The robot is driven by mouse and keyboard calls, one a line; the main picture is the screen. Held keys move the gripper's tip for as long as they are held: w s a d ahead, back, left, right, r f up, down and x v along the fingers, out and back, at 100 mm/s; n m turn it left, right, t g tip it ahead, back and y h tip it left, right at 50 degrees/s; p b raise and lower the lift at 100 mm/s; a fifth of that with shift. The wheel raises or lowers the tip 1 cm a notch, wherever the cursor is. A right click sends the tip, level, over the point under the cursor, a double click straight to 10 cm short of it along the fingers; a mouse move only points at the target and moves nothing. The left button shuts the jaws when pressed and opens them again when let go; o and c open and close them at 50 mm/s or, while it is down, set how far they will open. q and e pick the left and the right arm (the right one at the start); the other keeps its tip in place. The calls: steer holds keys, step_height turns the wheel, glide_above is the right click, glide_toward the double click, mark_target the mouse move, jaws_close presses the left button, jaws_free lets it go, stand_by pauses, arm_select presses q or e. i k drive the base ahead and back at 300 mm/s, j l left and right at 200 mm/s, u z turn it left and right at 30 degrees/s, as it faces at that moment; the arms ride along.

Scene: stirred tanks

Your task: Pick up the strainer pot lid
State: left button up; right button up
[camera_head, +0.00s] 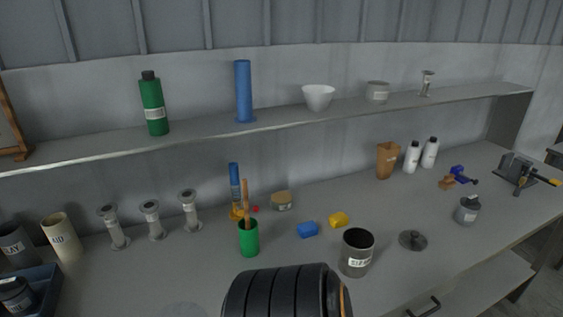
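A dark grey round lid with a small knob (413,239) lies flat on the grey workbench. It is right of an open dark pot with a white label (357,262), apart from it. The label is too small to read for certain, so I cannot confirm this is the strainer pot. A black ribbed part of my own arm covers the bottom middle of the view. Neither of my grippers shows.
Yellow (339,220) and blue (308,230) blocks lie behind the open pot. A green cup (248,238) stands left, a small grey labelled pot (467,211) right. The shelf (270,131) overhangs the bench's back. Bench space around the lid is clear.

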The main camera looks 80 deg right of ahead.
mark_target(411, 240)
steer(key=z, duration=3.25)
